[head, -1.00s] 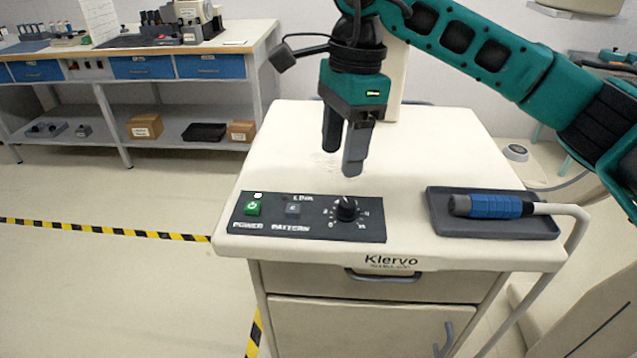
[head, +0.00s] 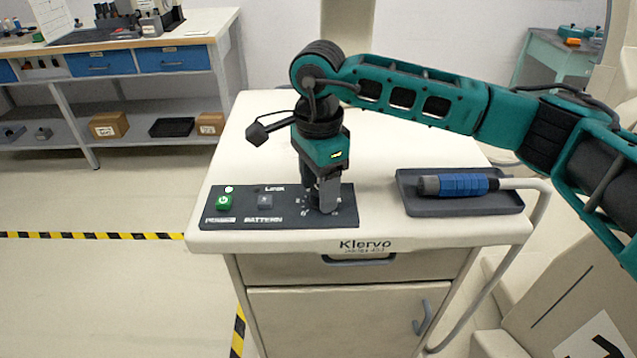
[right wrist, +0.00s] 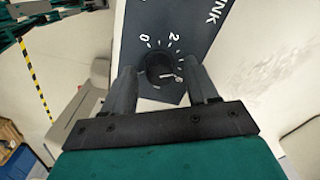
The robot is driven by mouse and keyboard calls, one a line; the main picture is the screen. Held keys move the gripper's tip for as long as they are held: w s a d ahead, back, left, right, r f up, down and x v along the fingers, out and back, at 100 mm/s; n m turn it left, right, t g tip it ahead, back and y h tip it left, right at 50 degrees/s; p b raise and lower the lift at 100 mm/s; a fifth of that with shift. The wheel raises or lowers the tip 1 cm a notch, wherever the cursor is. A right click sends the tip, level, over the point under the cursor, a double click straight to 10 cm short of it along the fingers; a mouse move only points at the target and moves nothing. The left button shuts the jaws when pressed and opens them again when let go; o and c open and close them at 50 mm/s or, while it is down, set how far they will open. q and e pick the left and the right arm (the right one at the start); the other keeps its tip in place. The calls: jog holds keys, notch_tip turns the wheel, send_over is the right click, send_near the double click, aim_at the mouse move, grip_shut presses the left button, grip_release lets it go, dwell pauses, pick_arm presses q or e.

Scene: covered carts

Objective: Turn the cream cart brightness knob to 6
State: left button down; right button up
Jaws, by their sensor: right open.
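The cream cart (head: 262,130) stands in front of me with a dark control panel (head: 240,221) on its top near the front edge. In the head view my right gripper (head: 322,206) points down over the right end of the panel and hides the brightness knob. In the right wrist view the black round knob (right wrist: 159,68) lies between the two open fingers (right wrist: 163,88), one on each side. Whether they touch it I cannot tell. The marks 0 and 2 show beside the knob; the pointer's exact setting is unclear. My left gripper is not in view.
A green power button (head: 224,202) and a pattern button (head: 265,202) are left of the knob. A dark tray (head: 410,203) with a blue-gripped handpiece (head: 463,185) lies right of the panel. A workbench (head: 200,25) stands at the back left.

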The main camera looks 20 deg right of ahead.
jog(key=shift+f, duration=0.2)
jog(key=c, duration=1.1)
